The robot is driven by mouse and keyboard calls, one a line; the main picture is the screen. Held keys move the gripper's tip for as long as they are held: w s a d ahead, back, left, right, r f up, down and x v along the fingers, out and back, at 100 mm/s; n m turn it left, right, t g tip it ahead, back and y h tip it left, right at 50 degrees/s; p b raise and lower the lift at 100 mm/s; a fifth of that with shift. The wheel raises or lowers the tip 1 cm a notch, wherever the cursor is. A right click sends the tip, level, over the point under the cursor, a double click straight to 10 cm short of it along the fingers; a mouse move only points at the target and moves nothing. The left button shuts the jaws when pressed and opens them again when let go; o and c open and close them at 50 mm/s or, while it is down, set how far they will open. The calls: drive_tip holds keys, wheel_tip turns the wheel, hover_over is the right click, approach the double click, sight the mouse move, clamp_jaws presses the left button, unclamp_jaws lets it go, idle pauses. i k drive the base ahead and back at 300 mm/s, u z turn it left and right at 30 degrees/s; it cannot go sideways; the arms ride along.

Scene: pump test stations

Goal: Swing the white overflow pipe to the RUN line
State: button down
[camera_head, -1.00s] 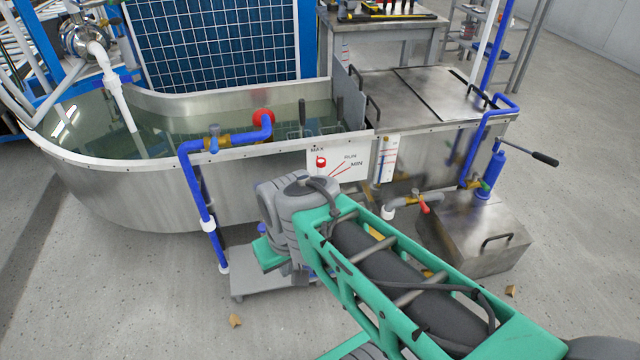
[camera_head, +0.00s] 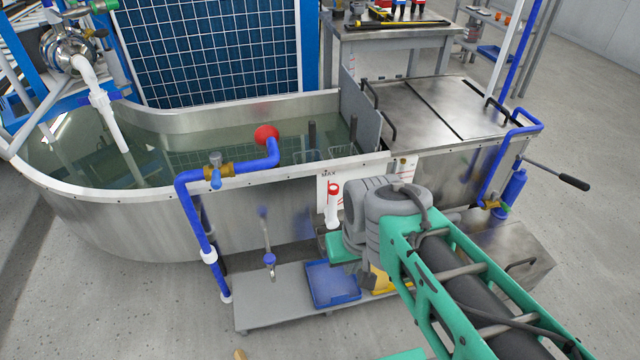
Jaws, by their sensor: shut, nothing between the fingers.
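The white overflow pipe (camera_head: 332,209) stands close to upright in front of the marked white plate on the tank's front wall. Its red-ringed top end is just below the word MAX on the plate (camera_head: 322,190). The RUN and MIN marks are hidden behind my arm. My arm's grey wrist is just right of the pipe in the picture; I cannot tell whether it touches it. My gripper's fingers are hidden behind the wrist and do not show.
The steel tank (camera_head: 120,224) holds water. A blue pipe (camera_head: 190,212) with a brass valve (camera_head: 222,170) rises left of the plate. A low grey platform (camera_head: 262,312) carries a blue tray (camera_head: 333,284) below. A black-handled lever (camera_head: 572,182) sticks out at right.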

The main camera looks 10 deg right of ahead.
sight(331, 221)
drive_tip(key=i, duration=0.35)
drive_tip(key=u, duration=2.1)
drive_tip(key=i, duration=0.5)
drive_tip(key=z, duration=0.1)
